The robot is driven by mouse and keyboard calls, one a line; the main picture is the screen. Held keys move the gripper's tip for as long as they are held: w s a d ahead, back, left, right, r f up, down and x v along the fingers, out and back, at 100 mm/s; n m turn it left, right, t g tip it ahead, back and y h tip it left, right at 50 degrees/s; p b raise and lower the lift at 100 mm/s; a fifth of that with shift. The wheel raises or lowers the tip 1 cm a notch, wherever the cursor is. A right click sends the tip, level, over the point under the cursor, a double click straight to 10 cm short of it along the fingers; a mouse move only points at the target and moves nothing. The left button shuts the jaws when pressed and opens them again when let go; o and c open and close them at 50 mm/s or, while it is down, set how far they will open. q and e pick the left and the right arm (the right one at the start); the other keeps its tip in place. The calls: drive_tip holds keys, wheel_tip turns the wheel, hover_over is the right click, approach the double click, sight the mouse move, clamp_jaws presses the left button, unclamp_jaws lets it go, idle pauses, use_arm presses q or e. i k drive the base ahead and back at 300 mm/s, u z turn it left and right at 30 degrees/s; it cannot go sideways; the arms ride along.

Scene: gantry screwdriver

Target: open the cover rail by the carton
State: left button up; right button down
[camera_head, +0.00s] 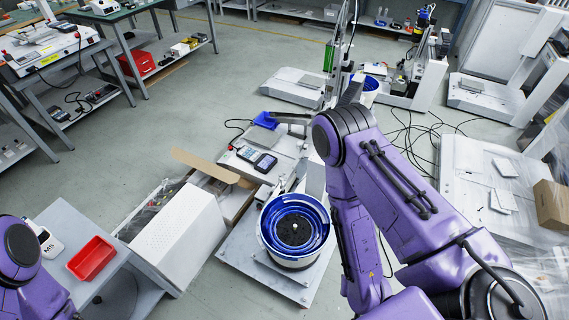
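An open brown cardboard carton (207,166) with raised flaps stands left of the middle, behind a white ribbed box. Beside it is a light grey machine (286,147) with a handheld unit with dark screens on it. I cannot clearly make out a separate cover rail, or tell whether it is open or shut. A closed brown carton (553,205) sits at the right edge. My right arm is bent across the middle right and hides part of the machine. Only part of my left arm shows at the lower left. Neither gripper is in view.
A blue-rimmed round feeder bowl (294,231) stands in front of the machine, next to the white ribbed box (180,235). A red tray (91,258) lies on a grey table at the lower left. Cables cross the floor at right. Open floor (195,105) lies at the upper left.

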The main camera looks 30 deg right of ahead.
sight(282, 184)
drive_tip(key=z, duration=1)
drive_tip(key=k, duration=0.35)
drive_tip(key=u, duration=0.7)
drive_tip(key=i, duration=0.8)
drive_tip(key=z, duration=0.35)
